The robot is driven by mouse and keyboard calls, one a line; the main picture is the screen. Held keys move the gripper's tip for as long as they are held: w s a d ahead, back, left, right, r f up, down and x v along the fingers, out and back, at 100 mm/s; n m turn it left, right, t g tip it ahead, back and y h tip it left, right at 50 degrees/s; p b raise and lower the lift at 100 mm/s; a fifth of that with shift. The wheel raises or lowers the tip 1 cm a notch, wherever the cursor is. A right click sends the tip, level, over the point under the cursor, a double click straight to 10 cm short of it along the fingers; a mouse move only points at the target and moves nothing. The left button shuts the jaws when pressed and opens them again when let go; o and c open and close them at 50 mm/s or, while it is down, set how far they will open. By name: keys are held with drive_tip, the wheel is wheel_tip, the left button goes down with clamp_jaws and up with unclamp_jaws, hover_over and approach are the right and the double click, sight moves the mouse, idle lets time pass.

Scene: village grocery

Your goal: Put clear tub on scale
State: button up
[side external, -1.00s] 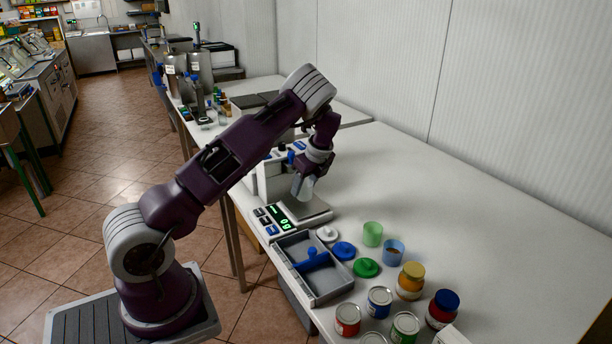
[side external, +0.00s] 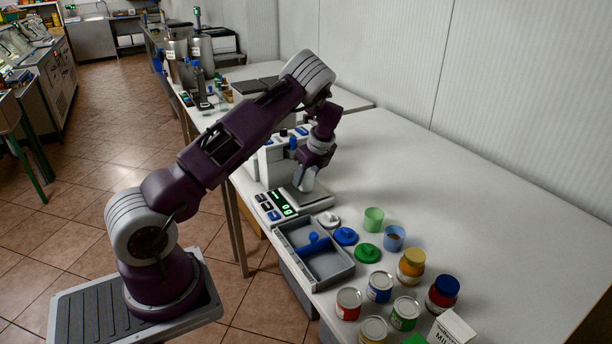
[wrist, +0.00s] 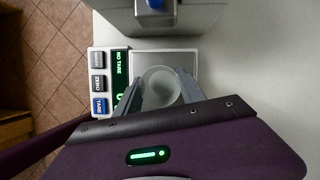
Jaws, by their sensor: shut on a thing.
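The clear tub (side external: 306,182) is held upright in my gripper (side external: 308,172), low over the scale's metal plate (side external: 318,203). In the wrist view the tub's round rim (wrist: 160,82) sits between the two fingers of my gripper (wrist: 158,90), with the plate (wrist: 189,62) behind it. I cannot tell whether the tub's base touches the plate. The scale's green display (side external: 286,209) reads 0 g. Its buttons (wrist: 98,82) show at the left in the wrist view.
A grey tray (side external: 338,270) with a blue-handled item stands in front of the scale. Lids, a green cup (side external: 373,219), a blue cup (side external: 394,238) and several jars and cans stand to the right. A white machine (side external: 275,163) stands behind the plate.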

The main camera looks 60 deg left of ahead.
drive_tip(key=shift+f, duration=0.2)
drive_tip(key=o, duration=1.7)
wheel_tip(320, 180, up, 8)
